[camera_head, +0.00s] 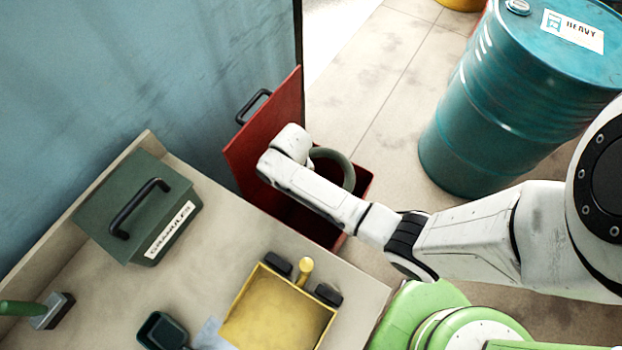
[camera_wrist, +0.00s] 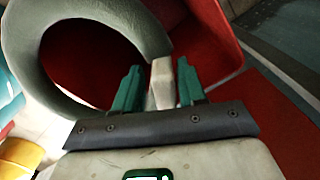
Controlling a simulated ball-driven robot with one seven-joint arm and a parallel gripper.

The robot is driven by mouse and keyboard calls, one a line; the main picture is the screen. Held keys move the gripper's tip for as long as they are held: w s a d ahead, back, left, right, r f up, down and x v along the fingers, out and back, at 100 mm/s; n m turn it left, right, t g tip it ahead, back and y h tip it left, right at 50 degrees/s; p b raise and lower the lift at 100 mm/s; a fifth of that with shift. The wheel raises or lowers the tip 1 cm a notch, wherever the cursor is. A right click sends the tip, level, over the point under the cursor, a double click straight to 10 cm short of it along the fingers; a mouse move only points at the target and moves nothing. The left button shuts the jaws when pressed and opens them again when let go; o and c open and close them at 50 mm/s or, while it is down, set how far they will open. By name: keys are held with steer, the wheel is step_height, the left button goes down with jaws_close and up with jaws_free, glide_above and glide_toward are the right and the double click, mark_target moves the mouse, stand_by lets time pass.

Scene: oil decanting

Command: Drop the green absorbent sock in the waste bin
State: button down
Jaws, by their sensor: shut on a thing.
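The green absorbent sock (camera_head: 346,167) is a dull grey-green ring over the open red waste bin (camera_head: 362,184). In the wrist view the sock (camera_wrist: 22,45) curves around the upper left. My gripper (camera_wrist: 160,85) has teal fingers on either side of a pale piece at the sock's end, and is shut on it. The bin's red inside (camera_wrist: 215,45) lies behind the fingers. In the head view my arm hides the gripper and part of the bin opening. I cannot tell whether the sock touches the bin.
The bin's red lid (camera_head: 272,130) stands open against the blue wall side. A blue drum (camera_head: 490,110) stands to the right. The bench (camera_head: 225,235) in front holds a green box (camera_head: 140,205), a yellow tray (camera_head: 275,310) and a dark cup (camera_head: 162,331). Floor between bin and drum is clear.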

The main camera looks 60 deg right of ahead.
steer(key=c, duration=0.6)
jaws_free()
steer(key=shift+o, duration=0.2)
step_height(320, 180, up, 11)
steer(key=shift+f, duration=0.1)
steer(key=shift+a, duration=0.1)
